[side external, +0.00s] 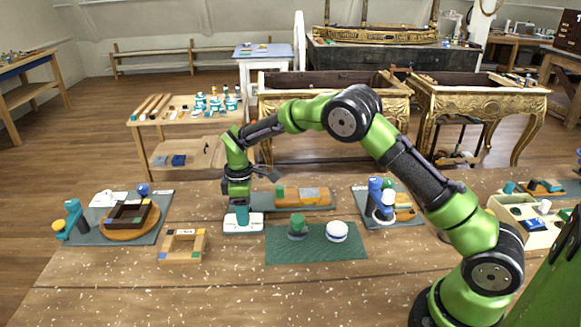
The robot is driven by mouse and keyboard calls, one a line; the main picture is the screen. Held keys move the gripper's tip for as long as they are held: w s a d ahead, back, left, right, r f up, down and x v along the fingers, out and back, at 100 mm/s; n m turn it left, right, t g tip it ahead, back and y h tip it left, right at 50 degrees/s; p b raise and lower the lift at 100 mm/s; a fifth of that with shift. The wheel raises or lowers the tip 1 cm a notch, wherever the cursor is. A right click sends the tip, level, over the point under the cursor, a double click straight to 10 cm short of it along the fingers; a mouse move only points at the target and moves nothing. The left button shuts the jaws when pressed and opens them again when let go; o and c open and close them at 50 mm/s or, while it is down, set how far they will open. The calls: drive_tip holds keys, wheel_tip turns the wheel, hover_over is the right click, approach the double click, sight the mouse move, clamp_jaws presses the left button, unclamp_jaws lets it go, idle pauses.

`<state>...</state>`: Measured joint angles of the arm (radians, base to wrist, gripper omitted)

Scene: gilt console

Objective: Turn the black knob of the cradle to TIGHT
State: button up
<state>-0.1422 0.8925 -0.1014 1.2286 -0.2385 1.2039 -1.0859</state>
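My gripper (242,211) points straight down at the left end of a grey board. It is over a white plate (230,224) with small dark marks too small to read. On the board's right part is a long wooden piece with a silvery middle and orange and green parts, which looks like the cradle (310,195). I cannot make out the black knob; it may be hidden at my gripper. A teal part shows between my wrist and the white plate, and I cannot tell whether it belongs to the gripper. The finger gap is too small to see.
A green mat (310,256) in front holds a green-topped knob (298,226) and a white round object (337,231). A wooden frame (183,245) lies to the left. Other stations stand at far left (85,238) and right (408,222). The table front is clear.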

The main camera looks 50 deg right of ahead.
drive_tip(key=c, duration=0.7)
drive_tip(key=shift+m, duration=0.3)
drive_tip(key=m, duration=0.3)
drive_tip(key=shift+m, duration=0.3)
drive_tip(key=m, duration=0.4)
drive_tip(key=shift+a+m, duration=0.1)
drive_tip(key=shift+m, duration=0.2)
drive_tip(key=m, duration=0.4)
drive_tip(key=shift+m, duration=2.6)
